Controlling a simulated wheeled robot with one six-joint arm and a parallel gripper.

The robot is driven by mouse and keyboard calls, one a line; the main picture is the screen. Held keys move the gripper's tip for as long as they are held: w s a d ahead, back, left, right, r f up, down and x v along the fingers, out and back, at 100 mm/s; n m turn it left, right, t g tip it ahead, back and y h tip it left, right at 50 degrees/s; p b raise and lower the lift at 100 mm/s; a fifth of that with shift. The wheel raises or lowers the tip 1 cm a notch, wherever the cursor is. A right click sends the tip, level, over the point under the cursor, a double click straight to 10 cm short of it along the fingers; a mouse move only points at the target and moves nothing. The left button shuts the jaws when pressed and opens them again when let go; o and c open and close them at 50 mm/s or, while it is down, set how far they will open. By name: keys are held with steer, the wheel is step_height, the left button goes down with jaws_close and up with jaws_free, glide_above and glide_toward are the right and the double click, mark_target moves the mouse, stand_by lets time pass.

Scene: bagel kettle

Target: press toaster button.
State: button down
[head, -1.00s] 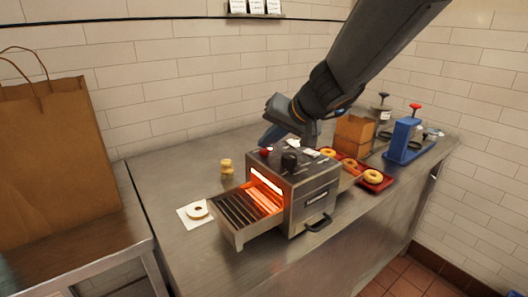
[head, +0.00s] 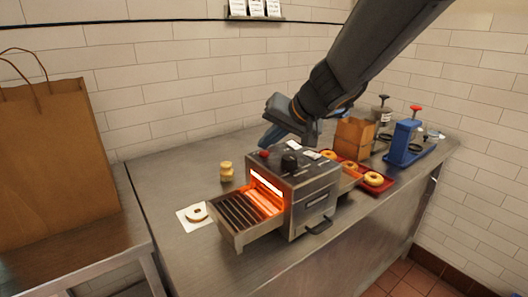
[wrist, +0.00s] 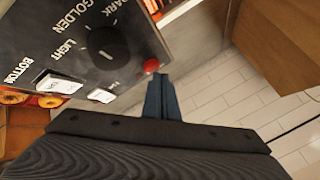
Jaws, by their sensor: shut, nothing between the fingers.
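The toaster (head: 312,205) stands on the steel counter with its heating slot glowing orange at the front left. Its red button (head: 264,154) is on the top panel, near the left back corner, and also shows in the wrist view (wrist: 151,65). My gripper (head: 268,140) is shut and empty, with its blue fingers just behind and above the button. In the wrist view the fingertips (wrist: 161,78) appear close beside the red button, just below it. I cannot tell whether they touch it. A black dial (wrist: 106,44) and two white switches (wrist: 58,84) sit on the same panel.
A wire rack (head: 243,212) extends from the toaster's front. A bagel (head: 197,213) lies on white paper at left. Stacked pieces (head: 226,170) stand behind. A red tray (head: 387,183) with bagels, a cardboard box (head: 354,138) and a blue slicer (head: 404,143) are at right.

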mark_target(267, 156)
steer(key=shift+r, duration=0.1)
step_height(267, 156, up, 6)
steer(key=p, duration=0.4)
stand_by(0.5)
